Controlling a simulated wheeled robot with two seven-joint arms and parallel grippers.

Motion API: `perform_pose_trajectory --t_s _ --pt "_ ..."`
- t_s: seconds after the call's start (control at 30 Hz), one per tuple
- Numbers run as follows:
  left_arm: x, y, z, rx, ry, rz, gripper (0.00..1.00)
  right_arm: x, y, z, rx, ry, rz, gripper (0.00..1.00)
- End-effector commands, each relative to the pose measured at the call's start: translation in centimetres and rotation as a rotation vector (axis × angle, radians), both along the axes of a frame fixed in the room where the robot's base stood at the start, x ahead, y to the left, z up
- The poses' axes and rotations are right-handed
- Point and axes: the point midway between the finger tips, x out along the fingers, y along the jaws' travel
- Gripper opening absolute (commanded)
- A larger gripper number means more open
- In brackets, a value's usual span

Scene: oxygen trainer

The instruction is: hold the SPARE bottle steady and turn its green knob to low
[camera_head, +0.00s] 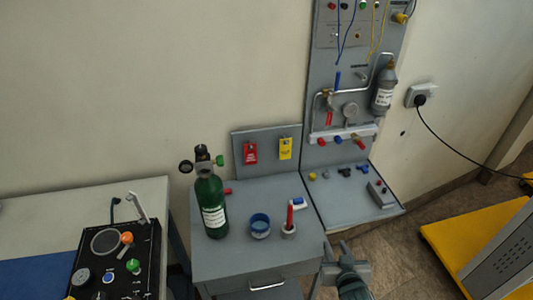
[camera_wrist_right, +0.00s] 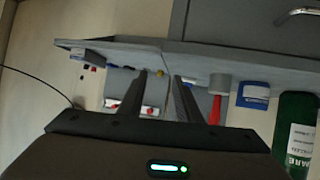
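The SPARE bottle (camera_head: 211,205) is dark green with a white label and stands upright on the grey cabinet top. The green knob (camera_head: 220,160) sits at the right of its valve, and a round dark gauge (camera_head: 186,167) is at the left. My right gripper (camera_head: 340,250) is at the lower right, beyond the cabinet's right edge and well apart from the bottle. In the right wrist view its fingers (camera_wrist_right: 163,95) are apart with nothing between them. The bottle (camera_wrist_right: 297,130) shows there at the right edge, its knob out of frame. My left gripper is not in view.
A blue cup (camera_head: 260,226) and a red-handled tool in a grey holder (camera_head: 289,230) stand right of the bottle. Red and yellow tags (camera_head: 285,148) hang behind. A pipe panel (camera_head: 325,80) rises at the back right. A black control box (camera_head: 117,262) lies left.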

Motion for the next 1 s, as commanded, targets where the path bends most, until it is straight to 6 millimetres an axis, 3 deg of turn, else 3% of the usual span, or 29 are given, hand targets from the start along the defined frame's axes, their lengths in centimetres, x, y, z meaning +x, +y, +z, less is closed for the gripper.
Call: perform_pose_trajectory --t_s 0.23,0.47,0.7,1.0 --pt "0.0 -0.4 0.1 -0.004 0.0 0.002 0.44 4.4 1.5 2.7 0.024 -0.141 0.035 0.31" --pt "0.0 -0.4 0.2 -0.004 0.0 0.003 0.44 10.1 4.4 7.3 0.067 -0.347 0.125 0.31" --pt "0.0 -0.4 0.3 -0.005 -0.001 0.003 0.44 15.4 9.4 13.6 0.133 -0.583 0.313 0.31" --pt "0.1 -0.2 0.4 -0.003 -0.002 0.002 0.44 18.6 17.5 21.2 0.235 -0.803 0.723 0.31"
